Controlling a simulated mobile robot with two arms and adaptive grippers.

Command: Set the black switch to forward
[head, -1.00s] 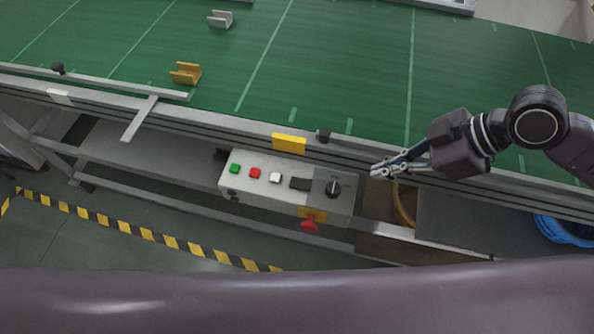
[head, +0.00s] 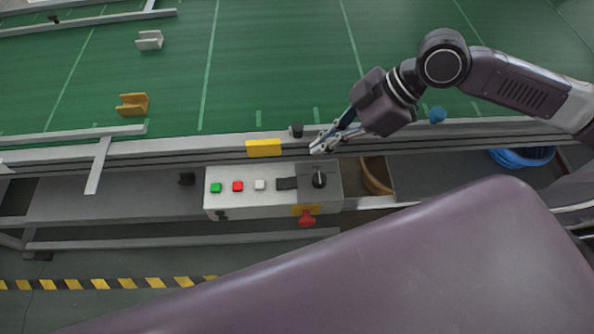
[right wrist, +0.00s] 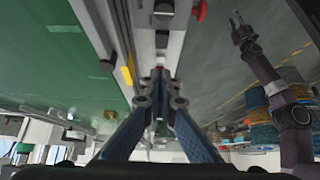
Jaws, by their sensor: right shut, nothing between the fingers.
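The black switch (head: 319,180) is a round rotary knob on the dark plate at the right end of the grey control box (head: 235,205). My right gripper (head: 318,149) is shut and empty. In the head view its fingertips appear just behind the knob; I cannot tell if they touch the box. In the right wrist view the shut fingertips (right wrist: 159,76) point along the conveyor's side, in front of the control box. The knob cannot be made out clearly there. My left gripper is not in the head view.
The box also carries a green button (head: 216,188), a red button (head: 238,186), a white button (head: 260,184) and a red stop knob (head: 306,221). The green conveyor belt (head: 240,70) lies behind, with an orange bracket (head: 132,104) and a grey bracket (head: 149,40). A blue coil (head: 520,157) lies at right.

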